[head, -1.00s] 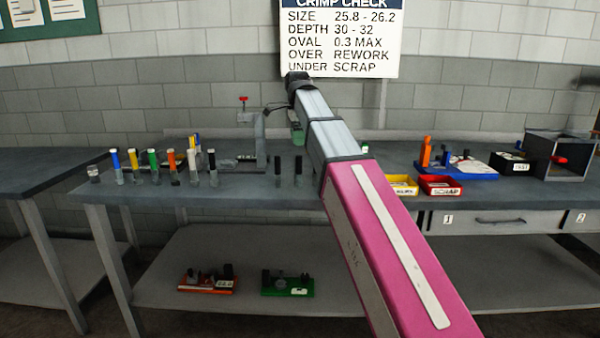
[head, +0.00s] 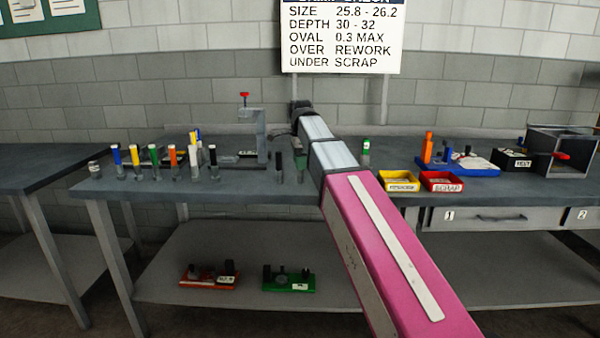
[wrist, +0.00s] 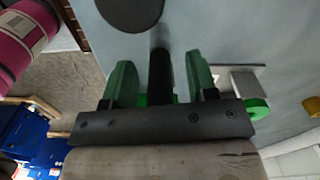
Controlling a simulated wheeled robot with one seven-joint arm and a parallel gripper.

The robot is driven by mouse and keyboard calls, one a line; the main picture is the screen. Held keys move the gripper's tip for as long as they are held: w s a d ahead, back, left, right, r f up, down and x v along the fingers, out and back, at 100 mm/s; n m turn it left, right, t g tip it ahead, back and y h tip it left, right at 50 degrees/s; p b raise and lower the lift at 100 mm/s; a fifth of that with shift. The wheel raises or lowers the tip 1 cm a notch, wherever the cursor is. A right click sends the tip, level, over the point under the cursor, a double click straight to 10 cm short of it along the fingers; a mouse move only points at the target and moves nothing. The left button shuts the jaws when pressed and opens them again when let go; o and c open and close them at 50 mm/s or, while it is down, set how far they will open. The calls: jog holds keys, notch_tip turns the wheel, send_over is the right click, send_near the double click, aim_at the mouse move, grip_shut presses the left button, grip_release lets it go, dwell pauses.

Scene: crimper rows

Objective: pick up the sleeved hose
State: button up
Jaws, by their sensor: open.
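In the head view, my gripper (head: 300,157) has green fingers and is low over the bench, beside short dark upright posts (head: 279,168). In the wrist view, my gripper (wrist: 162,82) is open, with one green finger on each side of a dark upright cylinder (wrist: 160,68). A gap shows on both sides of the cylinder; I see no grip on it. This cylinder may be the sleeved hose, but no label confirms it. A row of colour-topped hose pieces (head: 154,160) stands to the left.
A grey stand with a red knob (head: 244,97) rises behind the gripper. A green-topped piece (head: 366,147) stands right of my arm. Yellow (head: 399,186) and red (head: 441,187) bins and a blue tray (head: 480,167) sit further right.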

jog(key=shift+f, duration=0.3)
grip_shut()
jog(key=shift+r, duration=0.2)
